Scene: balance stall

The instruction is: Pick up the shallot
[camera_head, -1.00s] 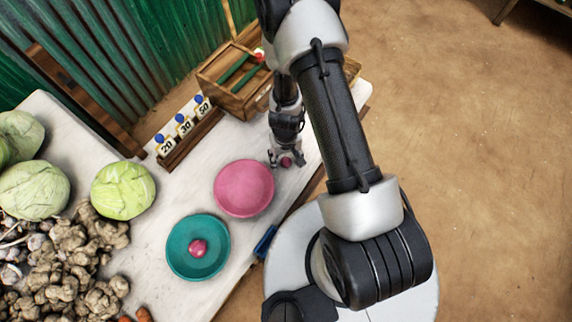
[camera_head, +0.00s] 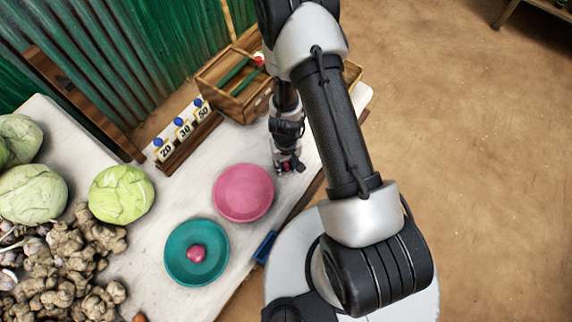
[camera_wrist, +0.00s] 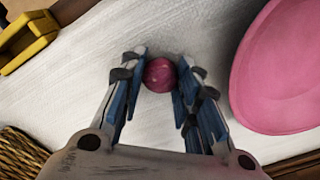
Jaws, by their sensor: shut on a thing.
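A small round pink-red shallot (camera_wrist: 159,74) sits between the fingertips of my gripper (camera_wrist: 157,80) in the wrist view. The fingers are shut on it from both sides. In the head view my gripper (camera_head: 288,166) is low over the white table, right of the pink bowl, and the shallot is partly hidden by the fingers. I cannot tell whether the shallot touches the table. A second pink-red shallot (camera_head: 196,254) lies in the teal bowl (camera_head: 180,276).
The pink bowl (camera_head: 243,192) looks empty and stands close to my gripper. Behind are a wooden crate (camera_head: 240,104) and number cards (camera_head: 183,128). Cabbages (camera_head: 121,194) and ginger roots (camera_head: 62,262) fill the left. A blue item (camera_head: 265,247) is at the front edge.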

